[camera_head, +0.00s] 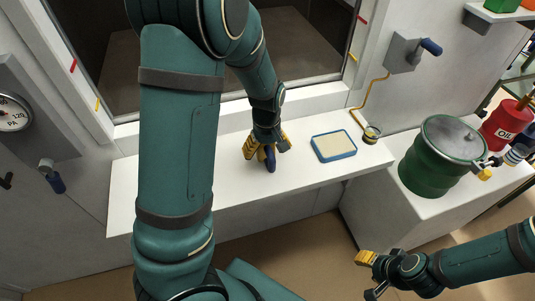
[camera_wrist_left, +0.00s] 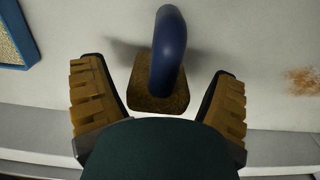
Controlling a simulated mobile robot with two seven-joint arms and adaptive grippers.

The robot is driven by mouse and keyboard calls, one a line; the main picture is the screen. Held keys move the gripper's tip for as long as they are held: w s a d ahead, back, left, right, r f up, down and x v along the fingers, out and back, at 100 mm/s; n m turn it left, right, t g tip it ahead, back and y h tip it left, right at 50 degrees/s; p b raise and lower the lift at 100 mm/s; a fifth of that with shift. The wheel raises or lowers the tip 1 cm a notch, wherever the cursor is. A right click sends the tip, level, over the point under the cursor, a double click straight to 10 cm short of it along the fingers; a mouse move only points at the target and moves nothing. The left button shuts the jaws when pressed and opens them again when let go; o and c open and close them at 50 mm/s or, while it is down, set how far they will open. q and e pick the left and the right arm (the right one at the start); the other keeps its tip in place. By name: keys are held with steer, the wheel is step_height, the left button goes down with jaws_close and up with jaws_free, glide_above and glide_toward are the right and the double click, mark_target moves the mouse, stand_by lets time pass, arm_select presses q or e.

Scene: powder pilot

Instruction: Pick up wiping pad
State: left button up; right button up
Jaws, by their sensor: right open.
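The wiping pad, a brown block with a curved blue handle (camera_wrist_left: 168,50), lies on the white shelf. In the head view its blue handle (camera_head: 270,158) shows between the fingers of my left gripper (camera_head: 267,151). In the left wrist view my left gripper (camera_wrist_left: 158,112) is open, with one yellow finger on either side of the pad and gaps between. The pad's lower end is close to my dark green gripper body. My right gripper (camera_head: 367,274) is open and empty, low at the right, away from the shelf.
A blue-rimmed tray with a cream surface (camera_head: 334,146) lies right of my left gripper; the left wrist view shows its corner (camera_wrist_left: 36,58). A small cup (camera_head: 371,133), a green drum (camera_head: 440,158) and a red oil can (camera_head: 507,125) stand further right. A rusty smear (camera_wrist_left: 303,81) marks the shelf.

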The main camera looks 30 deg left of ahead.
arm_select(q)
steer(key=c, duration=1)
steer(key=shift+r, duration=0.1)
step_height(320, 180, up, 10)
steer(key=p, duration=0.2)
steer(key=shift+p, duration=0.3)
steer(key=o, duration=0.7)
steer(key=c, duration=0.5)
